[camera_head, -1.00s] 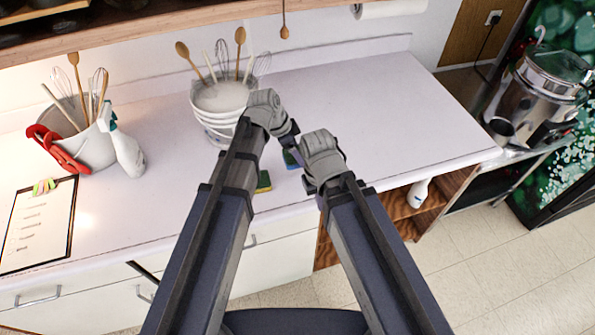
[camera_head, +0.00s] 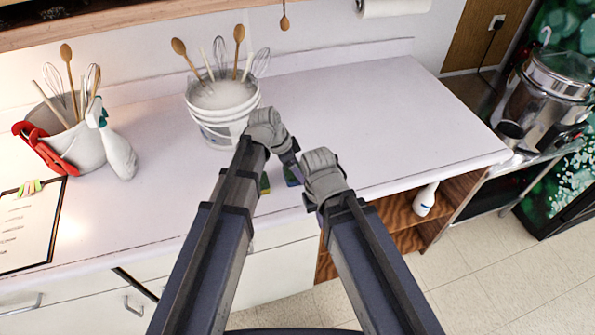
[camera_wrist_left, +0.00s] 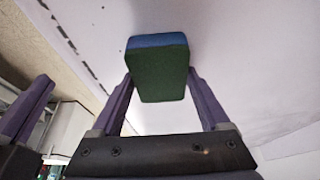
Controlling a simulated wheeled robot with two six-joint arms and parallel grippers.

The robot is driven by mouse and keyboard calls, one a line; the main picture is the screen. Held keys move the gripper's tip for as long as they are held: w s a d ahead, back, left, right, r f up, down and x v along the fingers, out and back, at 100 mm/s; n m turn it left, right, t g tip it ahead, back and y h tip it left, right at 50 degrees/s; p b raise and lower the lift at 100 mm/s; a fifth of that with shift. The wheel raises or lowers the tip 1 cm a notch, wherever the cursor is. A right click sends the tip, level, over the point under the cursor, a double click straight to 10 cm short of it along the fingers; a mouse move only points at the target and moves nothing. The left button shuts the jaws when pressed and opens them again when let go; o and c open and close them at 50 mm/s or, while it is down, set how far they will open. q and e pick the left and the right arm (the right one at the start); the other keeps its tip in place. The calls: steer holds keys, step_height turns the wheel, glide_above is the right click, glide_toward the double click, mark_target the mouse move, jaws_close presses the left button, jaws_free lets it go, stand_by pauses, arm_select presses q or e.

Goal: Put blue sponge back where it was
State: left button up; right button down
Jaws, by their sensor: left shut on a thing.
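The blue sponge (camera_head: 291,174) shows partly in the head view, below my left gripper's fingers and beside the right gripper. In the left wrist view, the sponge (camera_wrist_left: 158,70) has a dark green broad face and a blue edge, and sits between the left fingertips. My left gripper (camera_head: 290,157) is shut on it over the front part of the counter. My right gripper (camera_head: 309,198) is just to the right, its fingers mostly hidden by its own wrist. Its purple fingers (camera_wrist_left: 28,110) stand apart and empty at the left of the left wrist view.
A green and yellow sponge (camera_head: 264,183) lies on the counter (camera_head: 370,115), partly behind my left arm. A white bucket (camera_head: 222,110) with utensils stands behind. A grey bin (camera_head: 75,145), spray bottle (camera_head: 119,150) and clipboard (camera_head: 28,225) are left. The counter's right side is clear.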

arm_select(q)
steer(key=shift+f, duration=0.1)
steer(key=o, duration=1.3)
steer(key=p+v, duration=1.1)
steer(key=v, duration=0.1)
